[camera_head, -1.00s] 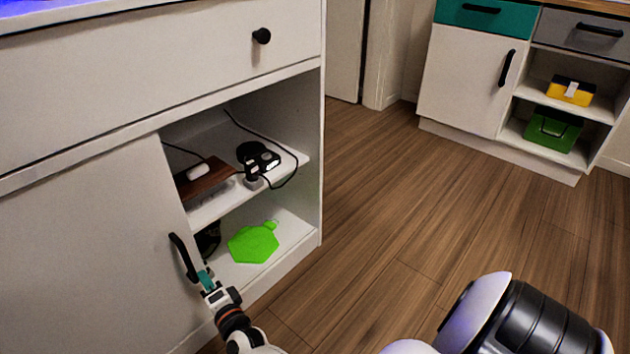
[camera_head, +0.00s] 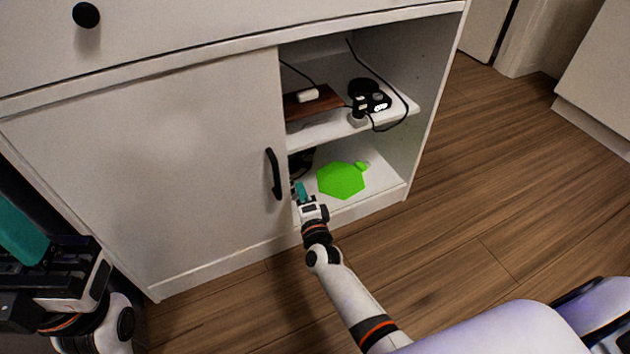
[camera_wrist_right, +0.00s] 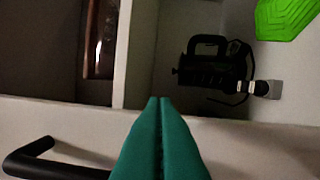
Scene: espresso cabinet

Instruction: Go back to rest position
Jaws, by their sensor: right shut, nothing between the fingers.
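My right gripper (camera_head: 300,192) is shut and empty, just right of the black handle (camera_head: 274,174) of the white cabinet door (camera_head: 150,165), at the edge of the open compartment. In the right wrist view its teal fingers (camera_wrist_right: 160,104) are pressed together, with the black handle (camera_wrist_right: 35,155) at lower left, apart from them. My left gripper (camera_head: 25,235) shows partly at the left edge, with a teal finger in view; its opening cannot be judged.
The open compartment holds a green hexagonal item (camera_head: 341,180) on its lower floor. On the middle shelf (camera_head: 330,131) are a brown board (camera_head: 312,104) and a black device (camera_head: 369,100) with cables. A black appliance (camera_wrist_right: 208,68) stands deeper inside. Wooden floor (camera_head: 480,190) is clear at right.

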